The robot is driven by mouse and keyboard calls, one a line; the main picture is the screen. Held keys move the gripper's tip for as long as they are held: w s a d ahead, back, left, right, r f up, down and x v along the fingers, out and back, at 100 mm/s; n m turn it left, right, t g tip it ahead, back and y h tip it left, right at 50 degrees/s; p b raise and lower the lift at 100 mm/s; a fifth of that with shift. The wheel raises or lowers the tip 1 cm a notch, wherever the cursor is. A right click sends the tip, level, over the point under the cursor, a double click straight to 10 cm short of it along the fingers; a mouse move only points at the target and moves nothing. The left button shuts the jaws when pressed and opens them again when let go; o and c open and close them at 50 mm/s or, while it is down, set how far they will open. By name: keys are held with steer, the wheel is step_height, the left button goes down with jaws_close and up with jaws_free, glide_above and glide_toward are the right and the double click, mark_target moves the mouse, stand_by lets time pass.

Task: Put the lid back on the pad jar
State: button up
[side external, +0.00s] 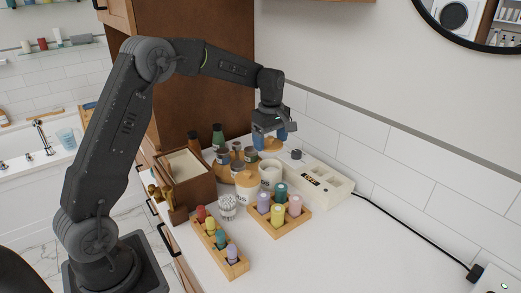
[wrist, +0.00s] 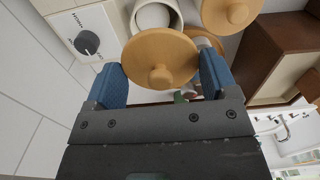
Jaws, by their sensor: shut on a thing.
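My gripper (side external: 271,138) is shut on a round wooden lid with a knob (wrist: 160,62), its blue fingers on either side of the lid's rim in the wrist view. In the side view the gripper hangs above the counter, and the lid (side external: 272,146) is mostly hidden by the fingers. The open white jar (side external: 270,175) stands below it; in the wrist view this jar (wrist: 154,16) shows its empty-looking mouth, partly covered by the lid. The lid appears raised and apart from the jar. A second jar (side external: 247,188) wears a similar wooden lid (wrist: 229,12).
A white box with a black knob (side external: 325,181) stands right of the jar along the wall. Wooden trays of coloured bottles (side external: 278,229) (side external: 232,270), a cup of swabs (side external: 228,208) and a brown box (side external: 185,187) crowd around. The front right counter is clear.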

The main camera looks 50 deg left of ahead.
steer(key=shift+w+a+f+n, duration=0.15)
steer(key=shift+w+n, duration=0.1)
steer(key=shift+n, duration=0.05)
steer(key=shift+f, duration=3)
steer(key=shift+f, duration=0.2)
steer(key=o, duration=0.8)
steer(key=shift+r, duration=3.55)
steer(key=shift+c, duration=0.3)
